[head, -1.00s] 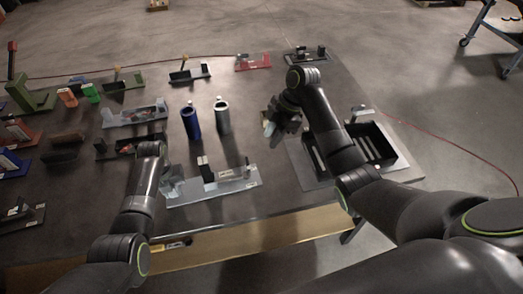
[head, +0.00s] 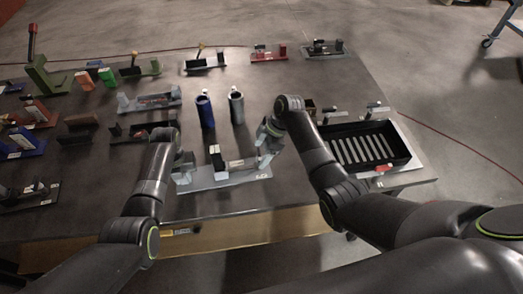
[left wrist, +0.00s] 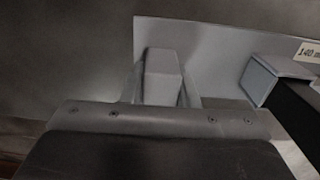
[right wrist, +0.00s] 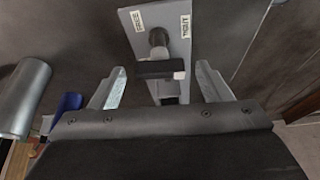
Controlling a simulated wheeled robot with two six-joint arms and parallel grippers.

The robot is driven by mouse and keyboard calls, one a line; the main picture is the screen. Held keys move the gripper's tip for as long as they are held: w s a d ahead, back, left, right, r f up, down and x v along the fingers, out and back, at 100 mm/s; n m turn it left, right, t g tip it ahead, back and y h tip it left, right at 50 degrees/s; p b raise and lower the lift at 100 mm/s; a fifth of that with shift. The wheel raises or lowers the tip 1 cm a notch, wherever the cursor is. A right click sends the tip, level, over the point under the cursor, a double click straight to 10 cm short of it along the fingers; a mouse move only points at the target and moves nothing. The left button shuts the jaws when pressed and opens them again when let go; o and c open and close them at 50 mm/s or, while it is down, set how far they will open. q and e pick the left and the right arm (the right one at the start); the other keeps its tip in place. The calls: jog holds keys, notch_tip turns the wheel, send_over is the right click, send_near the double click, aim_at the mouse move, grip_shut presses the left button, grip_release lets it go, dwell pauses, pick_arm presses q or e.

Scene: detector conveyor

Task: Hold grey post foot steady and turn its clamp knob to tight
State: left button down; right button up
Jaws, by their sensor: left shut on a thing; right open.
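The grey post foot (head: 225,180) lies on the table in front of me, a long plate with upright parts. My left gripper (head: 184,165) is shut on a grey upright block (left wrist: 162,75) at the foot's left end. My right gripper (head: 266,143) is at the foot's right end. In the right wrist view my right gripper (right wrist: 162,85) is open, with its fingers either side of the clamp knob. The knob is a dark bar (right wrist: 152,69) with a white tip (right wrist: 179,75) pointing right. A label reading TIGHT (right wrist: 186,26) is on the plate's right side; another label (right wrist: 137,21) is on its left.
A blue cylinder (head: 206,112) and a grey cylinder (head: 237,108) stand just behind the foot. A black slotted tray (head: 405,145) is at the right. Several other coloured post feet, such as a green one (head: 45,80), stand at the left and back.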

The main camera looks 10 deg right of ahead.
jog(key=shift+a+f, duration=0.1)
jog(key=shift+f, duration=0.05)
jog(key=shift+c, duration=0.3)
jog(key=c, duration=0.9)
jog(key=shift+n, duration=0.4)
jog(key=o, duration=1)
jog(key=shift+c, duration=0.2)
jog(key=v, duration=1.2)
jog(key=shift+w, duration=0.15)
